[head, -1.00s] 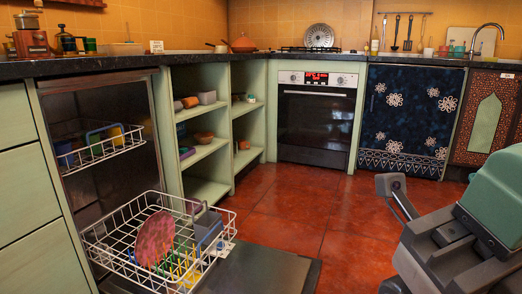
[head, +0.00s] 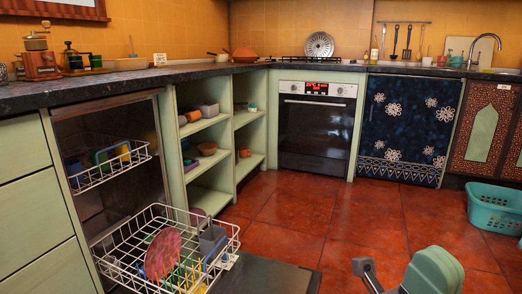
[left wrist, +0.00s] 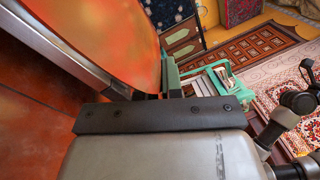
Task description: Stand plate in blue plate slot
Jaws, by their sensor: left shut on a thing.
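A dusty red plate (head: 162,254) stands tilted in the pulled-out lower dishwasher rack (head: 232,232). Coloured slot parts, green, yellow and blue, show low in the rack around it; I cannot tell clearly which is the blue slot. In the left wrist view my left gripper (left wrist: 161,90) is shut on the edge of a large orange-red plate (left wrist: 105,35), which fills the upper left. The left gripper is outside the head view.
The dishwasher door (head: 268,272) lies open under the rack. The upper rack (head: 115,166) holds coloured items. Open shelves (head: 208,165) stand right of the dishwasher, then the oven (head: 316,128). A teal basket (head: 494,206) is on the floor at right. The red floor between is clear.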

